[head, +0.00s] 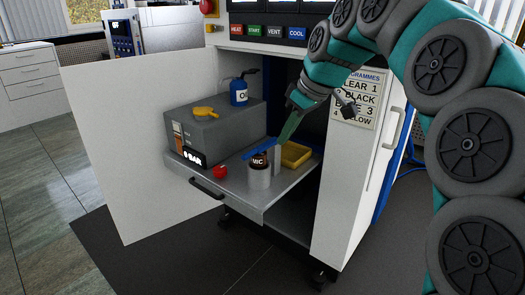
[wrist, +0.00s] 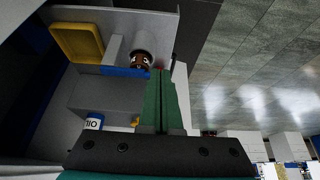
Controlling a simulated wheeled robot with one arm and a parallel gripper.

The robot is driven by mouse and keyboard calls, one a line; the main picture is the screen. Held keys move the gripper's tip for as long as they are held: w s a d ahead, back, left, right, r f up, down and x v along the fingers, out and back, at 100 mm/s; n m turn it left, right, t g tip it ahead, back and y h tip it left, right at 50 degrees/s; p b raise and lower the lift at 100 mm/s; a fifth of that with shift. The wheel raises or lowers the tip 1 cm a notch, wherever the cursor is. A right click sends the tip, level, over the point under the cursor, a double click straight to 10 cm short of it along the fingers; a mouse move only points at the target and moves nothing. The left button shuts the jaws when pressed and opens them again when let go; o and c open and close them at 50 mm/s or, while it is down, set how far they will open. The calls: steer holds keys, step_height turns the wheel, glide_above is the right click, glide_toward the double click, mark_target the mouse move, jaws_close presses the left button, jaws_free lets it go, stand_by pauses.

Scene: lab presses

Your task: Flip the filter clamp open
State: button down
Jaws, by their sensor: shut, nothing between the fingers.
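A blue bar (head: 258,150), which looks like the clamp lever, lies slanted above the pulled-out grey tray, beside a pale upright post (head: 278,160). In the wrist view the blue bar (wrist: 122,72) runs to the left of my fingertips. My gripper (head: 279,141) is shut with nothing in it, its green fingers pointing down at the bar's upper right end. In the wrist view the gripper (wrist: 160,74) tips are close to the bar's end; I cannot tell whether they touch it. The part of the clamp behind the fingers is hidden.
On the tray (head: 250,203) stand a white jar (head: 260,178) with a brown lid, a red ball-like item (head: 220,172) and a yellow bin (head: 296,155). A grey box (head: 218,135) carries a blue bottle (head: 239,93) and a yellow piece (head: 205,113).

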mark_target(261, 148)
steer(key=shift+f, duration=0.1)
steer(key=w+a+f, duration=0.5)
steer(key=a+f, duration=0.1)
steer(key=f, duration=0.2)
steer(key=shift+a, duration=0.35)
steer(key=shift+w, duration=0.1)
stand_by(0.4)
steer(key=shift+w+a+m, duration=0.1)
steer(key=shift+a+m, duration=0.2)
